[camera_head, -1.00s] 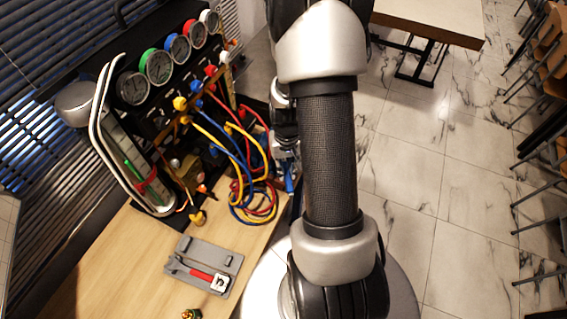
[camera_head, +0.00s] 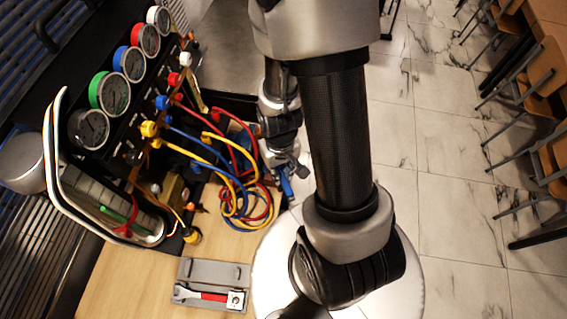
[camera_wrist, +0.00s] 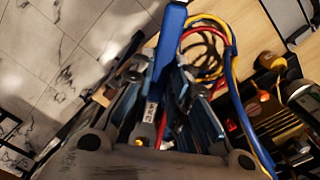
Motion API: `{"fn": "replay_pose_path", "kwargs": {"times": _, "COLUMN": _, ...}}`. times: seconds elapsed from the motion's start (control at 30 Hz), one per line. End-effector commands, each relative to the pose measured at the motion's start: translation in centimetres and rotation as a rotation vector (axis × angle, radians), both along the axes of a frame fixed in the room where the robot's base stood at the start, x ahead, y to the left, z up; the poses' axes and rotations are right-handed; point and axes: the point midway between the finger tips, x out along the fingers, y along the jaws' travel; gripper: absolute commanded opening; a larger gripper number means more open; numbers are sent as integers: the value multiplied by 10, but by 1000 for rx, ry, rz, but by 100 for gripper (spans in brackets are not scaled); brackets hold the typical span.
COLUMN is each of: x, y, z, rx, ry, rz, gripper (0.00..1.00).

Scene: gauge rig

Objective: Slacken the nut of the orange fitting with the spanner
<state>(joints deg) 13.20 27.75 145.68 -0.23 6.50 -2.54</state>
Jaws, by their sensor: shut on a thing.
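My gripper (camera_head: 280,163) hangs beside the hoses at the table's right edge. It is shut on a blue-handled tool (camera_head: 286,186), which looks like the spanner. In the wrist view the blue handle (camera_wrist: 171,38) runs up from between the fingers (camera_wrist: 165,78), and its working end is not clear. A small orange piece (camera_head: 190,207) low on the rig may be the orange fitting. An orange piece also shows in the wrist view (camera_wrist: 263,97), right of the gripper and apart from it. The nut is too small to make out.
The gauge rig (camera_head: 125,115) stands at the left with several gauges. Red, blue and yellow hoses (camera_head: 225,165) loop between it and my gripper. A grey tray (camera_head: 212,268) holds a red-handled spanner (camera_head: 212,297) on the wooden table (camera_head: 130,285).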

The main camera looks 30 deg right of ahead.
Motion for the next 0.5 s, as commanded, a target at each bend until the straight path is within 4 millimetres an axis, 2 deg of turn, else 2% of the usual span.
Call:
{"fn": "replay_pose_path", "kwargs": {"times": 0.27, "x": 1, "y": -1, "z": -3, "rx": 0, "ry": 0, "rz": -1, "gripper": 0}}
{"fn": "replay_pose_path", "kwargs": {"times": 0.5, "x": 7, "y": -2, "z": -18, "rx": 0, "ry": 0, "rz": -2, "gripper": 0}}
